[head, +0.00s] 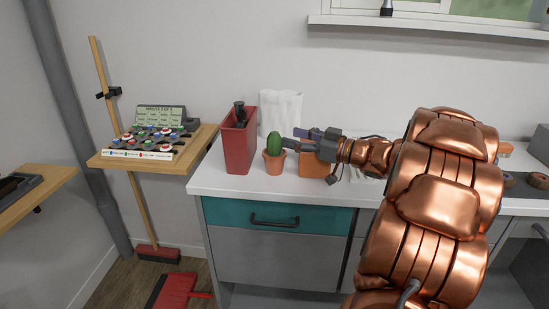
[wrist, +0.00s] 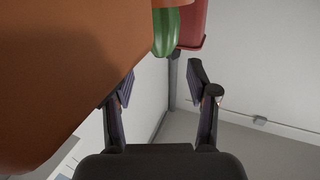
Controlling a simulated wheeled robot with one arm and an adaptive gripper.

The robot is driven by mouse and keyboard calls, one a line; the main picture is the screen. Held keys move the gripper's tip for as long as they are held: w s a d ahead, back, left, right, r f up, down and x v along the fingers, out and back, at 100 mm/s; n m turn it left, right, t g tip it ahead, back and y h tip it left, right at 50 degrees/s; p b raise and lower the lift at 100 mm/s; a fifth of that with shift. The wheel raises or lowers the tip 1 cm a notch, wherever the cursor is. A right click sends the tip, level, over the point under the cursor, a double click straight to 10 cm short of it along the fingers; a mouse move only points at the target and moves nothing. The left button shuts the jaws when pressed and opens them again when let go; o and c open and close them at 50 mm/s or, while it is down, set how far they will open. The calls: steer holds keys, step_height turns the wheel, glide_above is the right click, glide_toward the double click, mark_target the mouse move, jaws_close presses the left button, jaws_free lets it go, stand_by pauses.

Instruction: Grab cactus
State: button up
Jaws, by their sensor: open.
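A small green cactus (head: 274,143) stands upright in a terracotta pot (head: 274,163) near the counter's front left. My gripper (head: 290,139) is just right of the cactus, with its fingers pointing left at it. In the wrist view the cactus (wrist: 166,32) shows at the top, beyond the fingertips. My gripper (wrist: 161,82) is open there, with nothing between its fingers. I cannot tell whether a fingertip touches the cactus.
An orange block-like object (head: 310,165) sits below my gripper and fills the wrist view's left side (wrist: 65,65). A red bin (head: 240,142) stands left of the pot, a white bag (head: 281,112) behind it. The counter edge (head: 270,198) is close in front.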

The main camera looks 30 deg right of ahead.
mark_target(278, 133)
steer(key=shift+x, duration=2.55)
steer(key=shift+a, duration=0.1)
steer(key=shift+r, duration=0.1)
steer(key=shift+c, duration=0.4)
jaws_close()
